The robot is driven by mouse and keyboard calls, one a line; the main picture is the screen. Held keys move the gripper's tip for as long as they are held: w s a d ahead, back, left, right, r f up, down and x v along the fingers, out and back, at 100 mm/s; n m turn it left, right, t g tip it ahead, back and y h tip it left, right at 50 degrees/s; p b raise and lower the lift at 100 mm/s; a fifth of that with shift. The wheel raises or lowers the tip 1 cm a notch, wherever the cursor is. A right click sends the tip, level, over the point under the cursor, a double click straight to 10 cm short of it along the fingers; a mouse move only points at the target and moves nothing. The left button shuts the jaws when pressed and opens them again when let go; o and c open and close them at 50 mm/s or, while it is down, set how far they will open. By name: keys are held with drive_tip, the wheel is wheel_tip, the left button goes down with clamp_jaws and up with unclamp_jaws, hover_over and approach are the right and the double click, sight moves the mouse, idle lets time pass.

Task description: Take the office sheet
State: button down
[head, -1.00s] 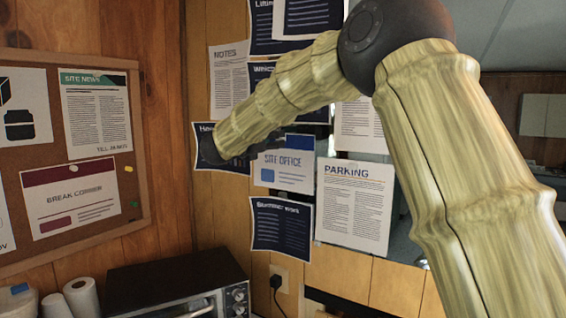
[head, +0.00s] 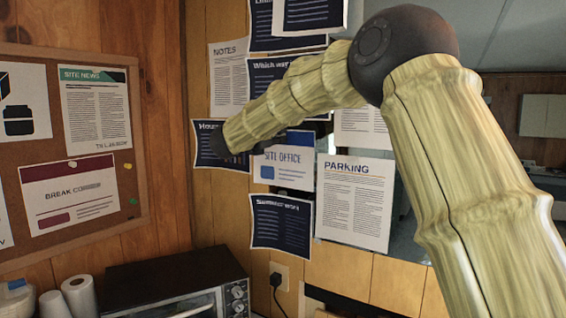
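The office sheet, a white page headed "SITE OFFICE" (head: 288,172) in blue, hangs on the wall among other sheets. A dark blue corner piece shows at its upper right, and its upper left edge lies behind my arm in this view. My arm reaches across the picture from the right. Its dark far end covers part of a navy sheet just left of the office sheet. I cannot see the gripper fingers; they are hidden or too dark to make out.
A "PARKING" sheet (head: 353,203) hangs right of the office sheet, and a navy sheet (head: 281,223) hangs below it. A notes sheet (head: 228,80) is above left. A cork board (head: 125,190) fills the left. A dark oven (head: 175,275) and paper rolls (head: 79,296) stand below.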

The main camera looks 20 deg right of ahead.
drive_tip(key=shift+s+a+f, duration=0.1)
drive_tip(key=shift+a, duration=0.05)
idle(0.5)
drive_tip(key=shift+b+v, duration=1.8)
drive_tip(key=shift+v, duration=0.1)
drive_tip(key=shift+s+a, duration=0.1)
drive_tip(key=shift+s+a, duration=0.1)
drive_tip(key=shift+s+a+r+b, duration=0.5)
drive_tip(key=shift+s+a+r, duration=0.3)
drive_tip(key=shift+a, duration=0.15)
drive_tip(key=shift+s+a+r+b, duration=0.45)
drive_tip(key=shift+s+a+r, duration=0.3)
drive_tip(key=shift+a, duration=0.2)
drive_tip(key=shift+w, duration=0.1)
